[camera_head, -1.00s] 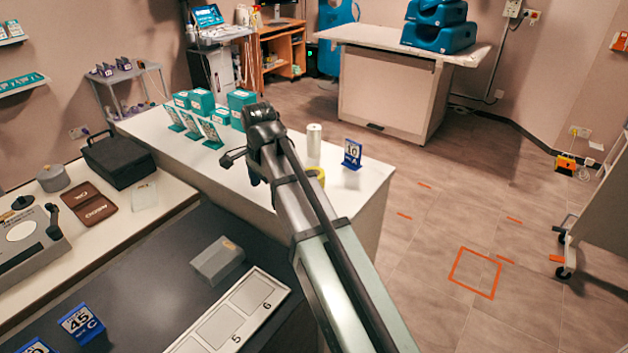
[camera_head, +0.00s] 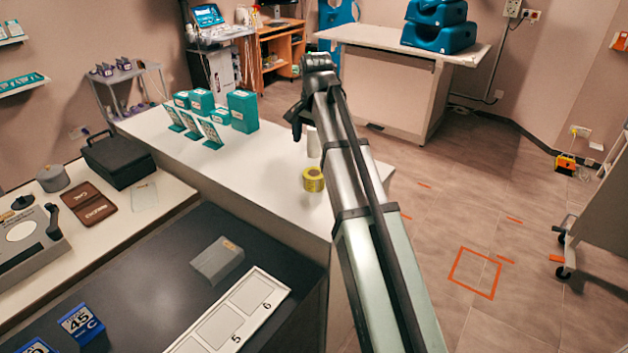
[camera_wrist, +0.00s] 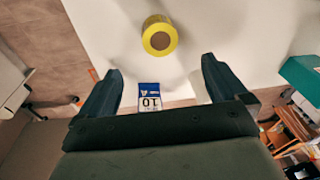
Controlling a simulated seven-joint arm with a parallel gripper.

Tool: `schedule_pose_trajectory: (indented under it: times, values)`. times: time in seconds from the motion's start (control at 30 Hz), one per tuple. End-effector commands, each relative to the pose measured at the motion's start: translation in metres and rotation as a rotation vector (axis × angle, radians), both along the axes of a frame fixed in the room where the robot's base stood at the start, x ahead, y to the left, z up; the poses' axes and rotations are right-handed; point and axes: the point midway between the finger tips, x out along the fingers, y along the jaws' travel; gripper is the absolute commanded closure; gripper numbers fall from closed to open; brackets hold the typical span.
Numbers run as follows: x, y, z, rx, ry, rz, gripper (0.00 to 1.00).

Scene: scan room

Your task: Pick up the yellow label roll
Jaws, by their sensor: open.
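The yellow label roll (camera_head: 313,180) stands on the white counter (camera_head: 255,170), near its right end, just left of my arm in the head view. In the wrist view the yellow label roll (camera_wrist: 159,36) lies ahead of my fingertips, about midway between them sideways and apart from both. My gripper (camera_wrist: 160,80) is open and empty. In the head view my gripper (camera_head: 296,122) is above the counter, and its fingers are mostly hidden by my own arm.
A white cylinder (camera_head: 313,143) stands behind the roll, partly covered by my arm. A blue card marked 10 (camera_wrist: 149,97) shows between my fingers in the wrist view. Teal boxes (camera_head: 242,111) and upright cards stand on the counter's left half. The counter's middle is clear.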

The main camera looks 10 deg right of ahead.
Motion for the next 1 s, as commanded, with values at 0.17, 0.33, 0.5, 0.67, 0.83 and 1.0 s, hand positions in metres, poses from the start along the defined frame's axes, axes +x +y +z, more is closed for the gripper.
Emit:
schedule_pose_trajectory:
  times: [0.17,0.33,0.5,0.67,0.83,1.0]
  values:
    - [0.003,0.0,0.001,-0.046,0.003,0.283,0.01]
    - [0.002,0.0,0.001,-0.078,0.006,0.496,0.01]
    - [0.002,0.0,0.0,-0.094,0.007,0.6,0.01]
    - [0.004,0.0,-0.011,-0.096,0.007,0.62,0.01]
    - [0.007,-0.001,-0.036,-0.096,0.008,0.619,0.01]
    - [0.011,-0.001,-0.061,-0.096,0.008,0.618,0.01]
